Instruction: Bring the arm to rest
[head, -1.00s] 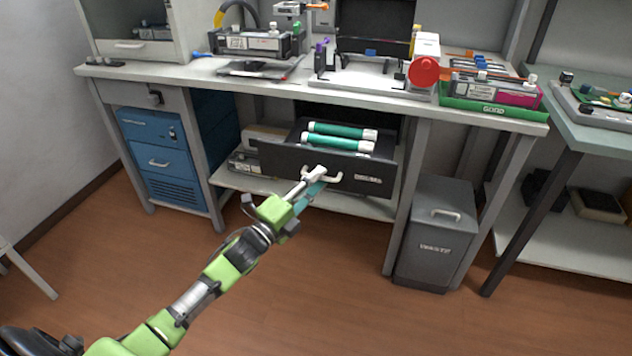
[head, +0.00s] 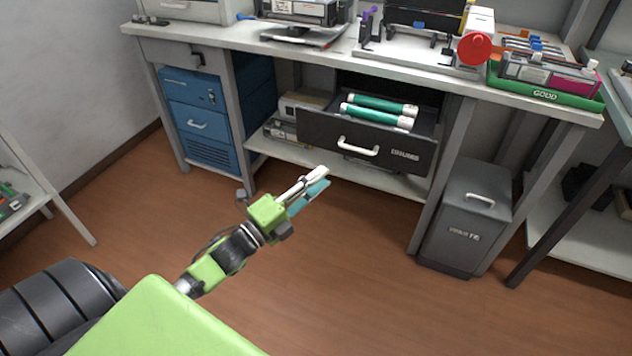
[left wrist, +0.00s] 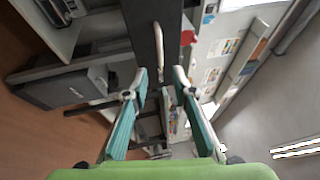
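My left gripper (head: 318,180) is in the middle of the head view, in front of and below the open drawer (head: 318,132) marked DRUMS. It is clear of the drawer's white handle (head: 358,146). In the left wrist view its two teal fingers (left wrist: 158,85) stand apart with nothing between them, and the handle (left wrist: 158,45) shows beyond the tips. Two green drums (head: 378,112) with white ends lie in the drawer. My right gripper is not in view.
A workbench (head: 420,75) carries a green GOOD tray (head: 545,95) with cartridges. A grey waste bin (head: 465,215) stands under its right end, a blue cabinet (head: 198,125) under its left. The wooden floor (head: 340,270) before it is clear. A shelf (head: 45,190) stands far left.

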